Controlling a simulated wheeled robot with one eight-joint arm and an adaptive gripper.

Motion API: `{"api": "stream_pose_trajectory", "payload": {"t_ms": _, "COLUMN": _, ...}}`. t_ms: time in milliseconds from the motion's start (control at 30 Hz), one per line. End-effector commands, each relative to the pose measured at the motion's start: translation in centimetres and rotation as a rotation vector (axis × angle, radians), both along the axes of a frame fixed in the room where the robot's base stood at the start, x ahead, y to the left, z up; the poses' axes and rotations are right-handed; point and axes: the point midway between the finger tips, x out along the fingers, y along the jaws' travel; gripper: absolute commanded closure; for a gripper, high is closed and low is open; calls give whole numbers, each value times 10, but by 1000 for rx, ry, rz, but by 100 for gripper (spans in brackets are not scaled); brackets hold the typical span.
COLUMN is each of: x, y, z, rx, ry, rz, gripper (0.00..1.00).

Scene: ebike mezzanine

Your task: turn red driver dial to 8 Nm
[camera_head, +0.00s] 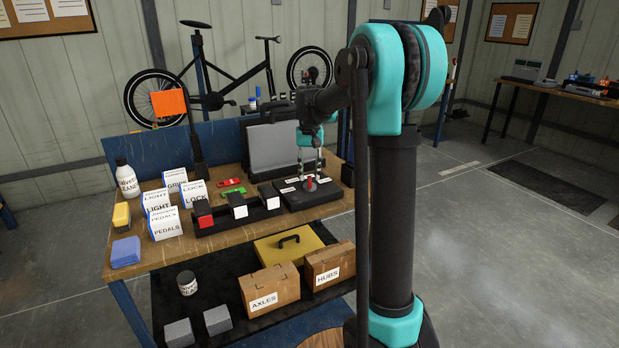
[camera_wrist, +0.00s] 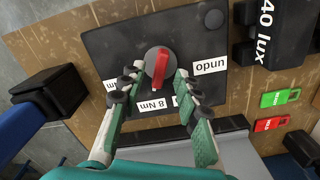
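The red driver dial (camera_wrist: 160,66) is a red bar on a round grey knob, set on a dark plate (camera_wrist: 105,42). Its bar stands nearly upright in the wrist view, lower end toward the upside-down "8 Nm" label (camera_wrist: 153,106). An upside-down "undo" label (camera_wrist: 210,66) lies right of the dial; two other labels are partly hidden by the fingers. My gripper (camera_wrist: 158,78) is open, with one fingertip on each side of the dial; I cannot tell whether they touch it. In the head view, my gripper (camera_head: 311,172) points down over the red dial (camera_head: 310,183).
A black case (camera_head: 270,150) stands behind the plate. A black holder block (camera_head: 238,218), red tag (camera_head: 231,183) and green tag (camera_head: 233,191) lie to its left. A "40 lux" device (camera_wrist: 270,35) is near the plate in the wrist view.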

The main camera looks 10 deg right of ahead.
Motion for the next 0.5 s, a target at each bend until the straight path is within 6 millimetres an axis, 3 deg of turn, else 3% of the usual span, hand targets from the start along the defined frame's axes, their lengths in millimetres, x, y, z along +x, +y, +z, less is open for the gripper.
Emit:
{"api": "stream_pose_trajectory", "payload": {"t_ms": 300, "x": 0, "y": 0, "z": 65, "rx": 0, "ry": 0, "rz": 0, "gripper": 67}}
{"api": "stream_pose_trajectory", "payload": {"t_ms": 500, "x": 0, "y": 0, "z": 92, "rx": 0, "ry": 0, "rz": 0, "gripper": 67}}
